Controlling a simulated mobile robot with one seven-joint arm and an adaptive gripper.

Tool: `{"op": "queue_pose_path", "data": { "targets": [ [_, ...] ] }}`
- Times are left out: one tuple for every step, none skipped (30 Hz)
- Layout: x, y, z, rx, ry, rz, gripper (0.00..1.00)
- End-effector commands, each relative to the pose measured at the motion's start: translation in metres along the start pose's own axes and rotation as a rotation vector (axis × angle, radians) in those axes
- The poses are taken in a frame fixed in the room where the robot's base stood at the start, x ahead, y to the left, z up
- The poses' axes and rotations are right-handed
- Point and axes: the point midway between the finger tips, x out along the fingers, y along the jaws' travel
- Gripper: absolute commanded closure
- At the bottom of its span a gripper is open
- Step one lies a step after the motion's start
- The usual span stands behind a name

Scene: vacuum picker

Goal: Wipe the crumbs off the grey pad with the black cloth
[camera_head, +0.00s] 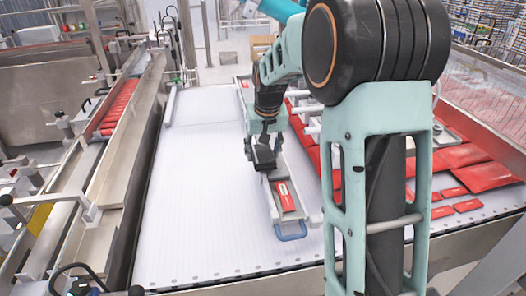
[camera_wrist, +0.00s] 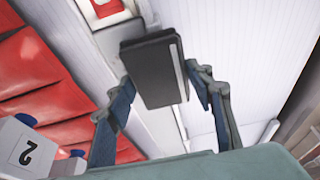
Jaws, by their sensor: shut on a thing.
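My gripper (camera_head: 262,148) is shut on a dark, block-shaped black thing, which I take for the black cloth (camera_head: 264,158). In the wrist view the black cloth (camera_wrist: 150,72) sits between the two fingers, with a pale stripe along its right edge. It is above a narrow light-grey strip (camera_head: 272,203) that I take for the grey pad; I cannot tell whether they touch. A red packet (camera_head: 286,196) lies on the strip, just in front of the gripper. I can make out no crumbs. My gripper and arm hide the strip's far part.
The white ribbed belt (camera_head: 195,200) left of the strip is clear. A blue-rimmed clear piece (camera_head: 291,232) sits at the strip's near end. Red packs (camera_head: 465,156) cover the right side, partly behind my arm. A metal rail (camera_head: 128,150) runs along the left.

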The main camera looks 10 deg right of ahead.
Motion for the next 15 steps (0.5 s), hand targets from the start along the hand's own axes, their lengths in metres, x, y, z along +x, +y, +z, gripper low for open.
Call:
{"op": "queue_pose_path", "data": {
  "targets": [
    [0.0001,0.0,-0.0001,0.0,0.0,0.0,0.71],
    [0.0003,0.0,0.0,0.0,0.0,0.0,0.71],
    [0.0007,0.0,0.0001,0.0,0.0,0.0,0.71],
    [0.0011,0.0,0.0003,0.0,0.0,0.0,0.71],
    [0.0016,0.0,0.0004,0.0,0.0,0.0,0.71],
    [0.0024,0.0,0.0007,0.0,0.0,0.0,0.71],
    [0.003,0.0,0.0009,0.0,0.0,0.0,0.71],
    [0.0036,0.0,0.0011,0.0,0.0,0.0,0.71],
    [0.0045,0.0,0.0014,0.0,0.0,0.0,0.71],
    [0.0051,0.0,0.0015,0.0,0.0,0.0,0.71],
    [0.0057,0.0,0.0017,0.0,0.0,0.0,0.71],
    [0.0065,0.0,0.002,0.0,0.0,0.0,0.71],
    [0.007,0.0,0.0022,0.0,0.0,0.0,0.71],
    [0.0076,0.0,0.0023,0.0,0.0,0.0,0.71],
    [0.0084,0.0,0.0026,0.0,0.0,0.0,0.71]
  ]
}}
